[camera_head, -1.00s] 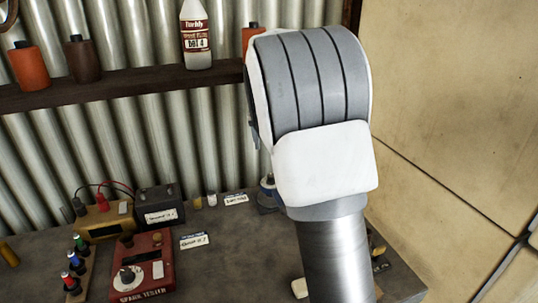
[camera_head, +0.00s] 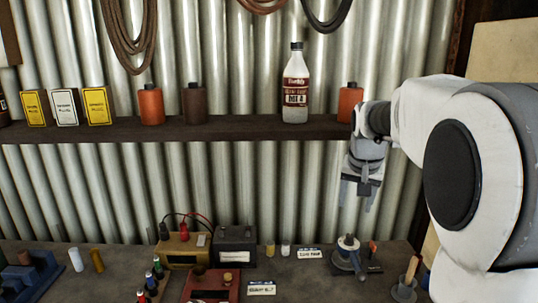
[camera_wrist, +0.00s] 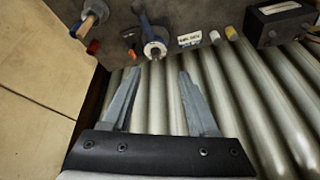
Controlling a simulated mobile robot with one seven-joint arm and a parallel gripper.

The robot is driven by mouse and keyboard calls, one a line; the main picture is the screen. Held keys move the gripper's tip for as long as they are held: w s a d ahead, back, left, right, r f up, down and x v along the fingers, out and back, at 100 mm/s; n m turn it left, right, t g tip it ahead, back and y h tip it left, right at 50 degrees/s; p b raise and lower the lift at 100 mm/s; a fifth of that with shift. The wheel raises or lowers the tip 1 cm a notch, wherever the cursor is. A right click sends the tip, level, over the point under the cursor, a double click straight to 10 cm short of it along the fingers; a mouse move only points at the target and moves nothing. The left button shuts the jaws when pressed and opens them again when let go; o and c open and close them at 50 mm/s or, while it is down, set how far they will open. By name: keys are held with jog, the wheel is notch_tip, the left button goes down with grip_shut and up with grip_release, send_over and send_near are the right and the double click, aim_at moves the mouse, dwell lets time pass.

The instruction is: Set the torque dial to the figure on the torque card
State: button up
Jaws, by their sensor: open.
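My gripper (camera_head: 357,192) hangs in front of the corrugated wall, below the shelf's right end, with its fingers pointing down. In the wrist view its two fingers (camera_wrist: 158,75) are apart with nothing between them. A blue-and-grey tool with a round pale head (camera_head: 348,257) stands on the bench below the gripper; it also shows beyond the fingertips in the wrist view (camera_wrist: 153,49). It may carry the torque dial. A small white card (camera_head: 309,253) lies left of it, and another card (camera_head: 262,288) lies nearer. I cannot read either card's writing.
The bench (camera_head: 325,288) also holds a red tester (camera_head: 212,287), a dark box (camera_head: 235,243) and a yellow meter (camera_head: 183,248). A wooden-handled brush-like item (camera_head: 411,270) stands at right. The shelf (camera_head: 240,130) with a bottle (camera_head: 296,85) overhangs behind.

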jog(key=s+a+f+n, duration=0.1)
jog(key=s+a, duration=0.3)
jog(key=s, duration=1)
jog(key=s+a+f+n+t+y, duration=0.1)
jog(key=s+a+n, duration=0.2)
jog(key=s, duration=1.1)
jog(key=shift+s+a+n, duration=0.2)
jog(key=shift+a+n, duration=0.2)
jog(key=shift+a, duration=0.05)
